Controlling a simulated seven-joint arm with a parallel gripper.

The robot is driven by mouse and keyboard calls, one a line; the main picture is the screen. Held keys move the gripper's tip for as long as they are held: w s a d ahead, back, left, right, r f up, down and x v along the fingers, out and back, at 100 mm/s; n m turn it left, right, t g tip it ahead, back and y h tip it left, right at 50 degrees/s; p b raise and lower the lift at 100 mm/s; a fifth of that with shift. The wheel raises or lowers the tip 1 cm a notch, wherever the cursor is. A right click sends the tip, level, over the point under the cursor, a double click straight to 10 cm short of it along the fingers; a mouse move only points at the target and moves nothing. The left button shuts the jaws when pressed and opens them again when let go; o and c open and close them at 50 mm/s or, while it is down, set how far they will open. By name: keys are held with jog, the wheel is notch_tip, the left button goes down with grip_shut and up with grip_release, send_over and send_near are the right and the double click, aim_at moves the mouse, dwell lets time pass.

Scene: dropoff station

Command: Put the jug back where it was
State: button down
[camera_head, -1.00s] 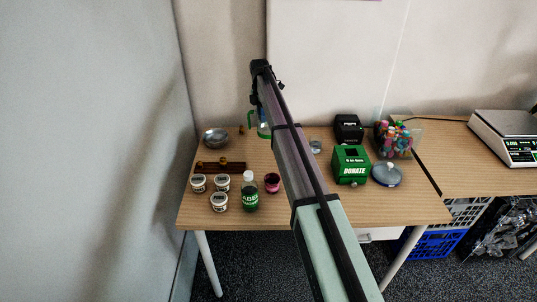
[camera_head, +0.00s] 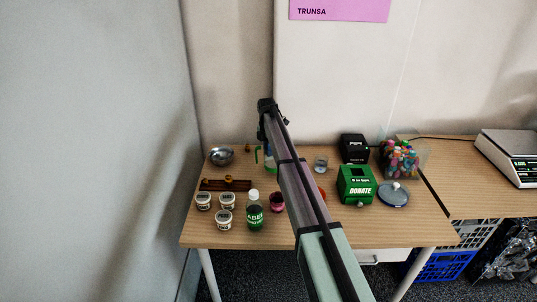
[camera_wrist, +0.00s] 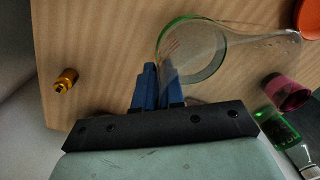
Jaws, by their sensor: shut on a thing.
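The jug is clear glass with a green rim and a green handle. It shows in the wrist view (camera_wrist: 215,68) and, partly behind my arm, at the back of the table in the head view (camera_head: 269,162). My gripper (camera_wrist: 158,88) has its blue fingers shut at the jug's side, where the handle is; the grip itself is partly hidden. In the head view the fingertips are hidden by my arm. I cannot tell whether the jug's base touches the table.
A metal bowl (camera_head: 220,155) and a brass piece (camera_wrist: 66,80) are near the jug. A pink cup (camera_head: 277,202), green bottle (camera_head: 255,214) and several white tubs (camera_head: 224,219) stand in front. A glass (camera_head: 320,163) and green donation box (camera_head: 356,186) stand right.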

jog(key=shift+f, duration=1)
jog(key=shift+f, duration=0.15)
jog(key=c, duration=1.2)
grip_release()
jog(key=shift+c, duration=0.2)
notch_tip(320, 180, up, 12)
jog(key=shift+w+a, duration=0.25)
jog(key=shift+w, duration=0.1)
